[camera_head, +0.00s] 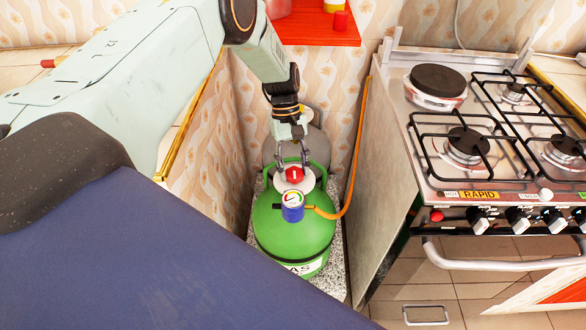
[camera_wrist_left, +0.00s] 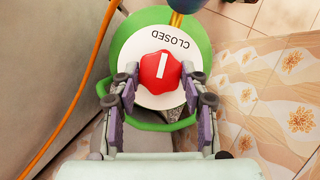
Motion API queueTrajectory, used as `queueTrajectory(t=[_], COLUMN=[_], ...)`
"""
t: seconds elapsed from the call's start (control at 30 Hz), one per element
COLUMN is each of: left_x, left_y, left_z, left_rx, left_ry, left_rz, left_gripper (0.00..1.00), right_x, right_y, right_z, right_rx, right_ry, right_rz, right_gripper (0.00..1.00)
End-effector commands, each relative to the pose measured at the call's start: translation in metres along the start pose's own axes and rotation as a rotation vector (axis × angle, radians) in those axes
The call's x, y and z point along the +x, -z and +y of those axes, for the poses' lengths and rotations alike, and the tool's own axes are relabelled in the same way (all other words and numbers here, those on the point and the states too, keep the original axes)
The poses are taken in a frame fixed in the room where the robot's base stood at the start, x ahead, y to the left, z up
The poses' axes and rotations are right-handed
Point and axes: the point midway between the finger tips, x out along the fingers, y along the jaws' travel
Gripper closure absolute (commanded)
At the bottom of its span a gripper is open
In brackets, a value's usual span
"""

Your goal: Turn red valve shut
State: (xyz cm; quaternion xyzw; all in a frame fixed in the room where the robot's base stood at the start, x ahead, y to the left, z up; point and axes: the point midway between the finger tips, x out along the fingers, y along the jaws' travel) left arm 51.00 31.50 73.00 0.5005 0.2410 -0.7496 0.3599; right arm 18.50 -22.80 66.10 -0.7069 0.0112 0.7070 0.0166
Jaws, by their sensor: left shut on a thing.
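The red valve knob (camera_head: 294,174) sits on top of the green gas cylinder (camera_head: 290,235), above a round blue-cased gauge (camera_head: 292,205). My left gripper (camera_head: 292,165) reaches down to it from behind. In the left wrist view the knob (camera_wrist_left: 160,71) lies between the two fingers of my left gripper (camera_wrist_left: 160,78), which are shut on its sides. Its white line points nearly up and down in that picture. The white disc (camera_wrist_left: 150,22) under the knob carries the word CLOSED, upside down, near the line's upper end. My right gripper is not in view.
An orange hose (camera_head: 357,150) runs from the cylinder up along the wall. A gas stove (camera_head: 480,150) stands to the right, its side panel close to the cylinder. A grey cylinder (camera_head: 310,140) stands behind. A red shelf (camera_head: 315,28) hangs above.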

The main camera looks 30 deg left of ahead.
Motion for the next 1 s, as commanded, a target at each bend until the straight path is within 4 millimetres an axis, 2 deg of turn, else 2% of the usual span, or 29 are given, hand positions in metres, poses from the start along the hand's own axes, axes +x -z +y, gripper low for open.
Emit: queueTrajectory(t=[0.3,0.77,0.8,1.0], left_x=[-0.0002,-0.0008,-0.0008,-0.0006], left_y=[0.0007,0.0006,0.0006,0.0003], left_z=[0.0006,0.0009,0.0009,0.001], left_rx=[0.084,0.095,0.095,0.094], left_ry=[0.034,0.038,0.038,0.038], left_rz=[0.002,0.003,0.003,0.002], left_gripper=[0.87,0.87,0.54,0.37], right_x=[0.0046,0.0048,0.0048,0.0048], right_y=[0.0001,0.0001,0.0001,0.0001], right_z=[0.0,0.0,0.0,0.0], right_rx=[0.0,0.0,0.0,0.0], right_ry=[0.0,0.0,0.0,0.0], right_rz=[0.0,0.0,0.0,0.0], right_gripper=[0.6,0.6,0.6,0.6])
